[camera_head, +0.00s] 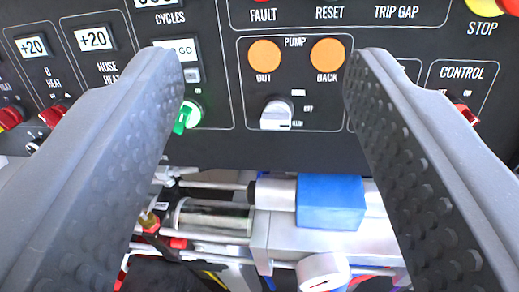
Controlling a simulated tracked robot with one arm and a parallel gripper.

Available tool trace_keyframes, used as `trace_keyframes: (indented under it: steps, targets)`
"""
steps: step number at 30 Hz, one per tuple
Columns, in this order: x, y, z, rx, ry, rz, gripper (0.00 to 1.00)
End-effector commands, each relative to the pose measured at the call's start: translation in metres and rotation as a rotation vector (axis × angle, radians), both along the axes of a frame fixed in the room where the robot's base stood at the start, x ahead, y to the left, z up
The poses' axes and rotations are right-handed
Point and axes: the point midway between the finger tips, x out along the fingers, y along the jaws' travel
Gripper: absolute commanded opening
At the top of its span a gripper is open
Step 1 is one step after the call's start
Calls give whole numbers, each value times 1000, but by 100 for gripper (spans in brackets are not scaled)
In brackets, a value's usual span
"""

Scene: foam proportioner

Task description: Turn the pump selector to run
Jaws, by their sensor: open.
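The pump selector (276,114) is a white knob in the PUMP box of the dark control panel (330,148). Small labels sit to its right, one above another; the lowest reads RUN. A short dark mark shows on the knob's lower right face, but I cannot tell for sure which label it points to. My gripper (265,60) is open, with one grey, studded finger on each side of the picture. The knob lies between the fingers in the picture, with clear gaps on both sides, and nothing is held.
Orange OUT (264,56) and BACK (327,54) buttons sit above the knob. A green switch (187,116) is by the left finger, a red CONTROL switch (465,113) right of the right finger. Below the panel are a clear cylinder (212,216) and a blue block (330,202).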

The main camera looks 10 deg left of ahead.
Motion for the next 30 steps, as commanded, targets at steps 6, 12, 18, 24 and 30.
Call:
trace_keyframes:
  steps: [6, 12, 18, 24, 30]
  targets:
    - [0, 16, -93, -53, -11, -77, 50]
    - [-7, 18, -125, -93, -30, -123, 50]
    - [1, 17, -128, -98, -33, -131, 50]
    - [28, 15, -129, -98, -32, -131, 50]
    - [58, 14, -129, -98, -33, -131, 50]
